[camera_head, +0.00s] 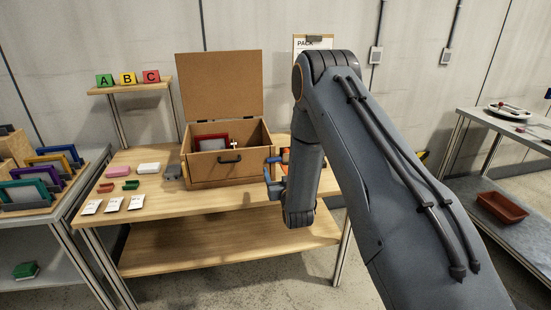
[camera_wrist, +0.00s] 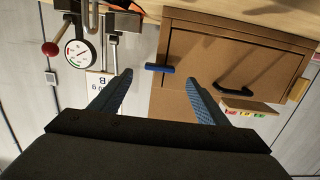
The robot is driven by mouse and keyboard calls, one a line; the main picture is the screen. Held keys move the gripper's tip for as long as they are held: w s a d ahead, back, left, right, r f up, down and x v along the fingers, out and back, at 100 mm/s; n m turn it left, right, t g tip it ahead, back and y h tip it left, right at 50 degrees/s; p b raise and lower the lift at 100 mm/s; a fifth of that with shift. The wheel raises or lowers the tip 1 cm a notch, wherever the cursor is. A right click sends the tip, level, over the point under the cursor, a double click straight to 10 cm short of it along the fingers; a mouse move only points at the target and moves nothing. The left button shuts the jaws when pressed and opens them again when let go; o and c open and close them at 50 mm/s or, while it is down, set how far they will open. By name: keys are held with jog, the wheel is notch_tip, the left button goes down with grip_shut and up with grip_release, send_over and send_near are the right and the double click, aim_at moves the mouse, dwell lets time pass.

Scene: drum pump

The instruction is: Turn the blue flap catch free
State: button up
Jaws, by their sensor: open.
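The blue flap catch (camera_wrist: 160,69) shows as a short bar in the upside-down wrist view, lying level across the side edge of the brown box's front flap (camera_wrist: 207,62). The box (camera_head: 227,165) stands on the wooden table with its lid raised; its flap has a dark handle (camera_head: 229,159). My gripper (camera_wrist: 159,77) is open, with the catch in line between its blue fingertips. I cannot tell how far the fingertips are from it. In the head view my gripper (camera_head: 274,175) is beside the box's right front corner, and I cannot make out the catch separately.
A dial gauge (camera_wrist: 81,53) and a lever with a red knob (camera_wrist: 50,49) are near the catch's side of the box. The table's front strip is mostly clear.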

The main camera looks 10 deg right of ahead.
aim_at(275, 160)
jog(key=shift+t, duration=0.3)
jog(key=shift+w+p, duration=1.05)
jog(key=shift+w, duration=2.8)
jog(key=c, duration=1)
jog(key=shift+c, duration=0.2)
